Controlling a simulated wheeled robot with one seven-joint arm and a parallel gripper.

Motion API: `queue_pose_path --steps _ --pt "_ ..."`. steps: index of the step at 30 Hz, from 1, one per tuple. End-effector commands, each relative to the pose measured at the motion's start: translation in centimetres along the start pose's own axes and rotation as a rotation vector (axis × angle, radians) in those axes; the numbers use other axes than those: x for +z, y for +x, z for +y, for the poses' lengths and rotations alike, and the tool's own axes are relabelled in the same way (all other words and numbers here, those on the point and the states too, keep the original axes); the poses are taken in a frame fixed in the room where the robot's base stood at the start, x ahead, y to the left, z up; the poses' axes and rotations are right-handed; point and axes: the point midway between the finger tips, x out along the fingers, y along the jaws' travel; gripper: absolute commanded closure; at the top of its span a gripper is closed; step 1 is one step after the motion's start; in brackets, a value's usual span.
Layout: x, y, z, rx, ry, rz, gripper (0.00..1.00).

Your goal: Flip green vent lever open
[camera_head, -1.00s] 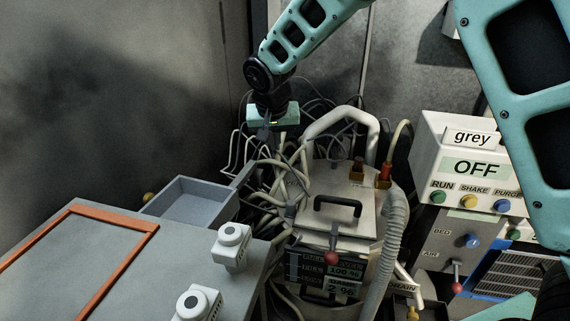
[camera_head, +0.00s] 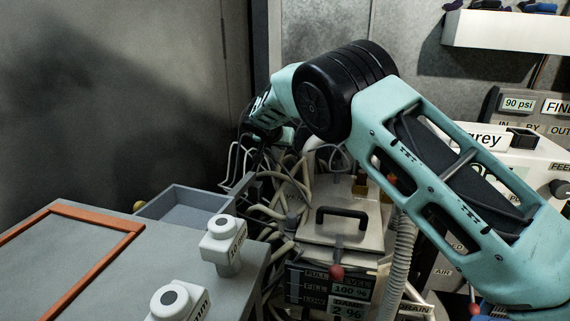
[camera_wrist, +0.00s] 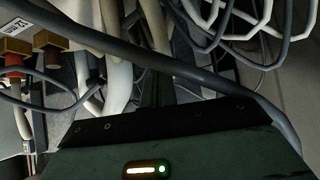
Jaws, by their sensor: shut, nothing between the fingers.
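I cannot make out a green lever in either view. In the wrist view, a brass valve block (camera_wrist: 48,40) and a second brass block with a small white label (camera_wrist: 16,46) show at upper left, with a red part below. In the head view, a brass block (camera_head: 360,187) sits behind the lidded machine, partly hidden by my arm. My gripper (camera_wrist: 165,125) is shut and empty. Its dark body fills the bottom of the wrist view, close to cables and hoses; its fingertips are not clearly seen.
A grey tray (camera_head: 185,203) and a bench (camera_head: 60,250) with white-topped blocks (camera_head: 222,240) stand at left.

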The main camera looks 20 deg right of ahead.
Motion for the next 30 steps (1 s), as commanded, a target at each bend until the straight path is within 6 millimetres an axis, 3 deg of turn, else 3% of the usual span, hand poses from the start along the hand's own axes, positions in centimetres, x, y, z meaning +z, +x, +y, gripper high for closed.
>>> queue_pose_path --steps 5,15,23,30 --pt "0.1 1.5 0.1 0.002 0.000 -0.001 1.00" --pt "0.1 7.4 0.1 0.001 0.002 -0.001 1.00" --pt "0.1 10.2 0.1 0.001 0.001 -0.002 1.00" --pt "1.9 9.2 0.0 0.001 -0.003 -0.002 1.00"
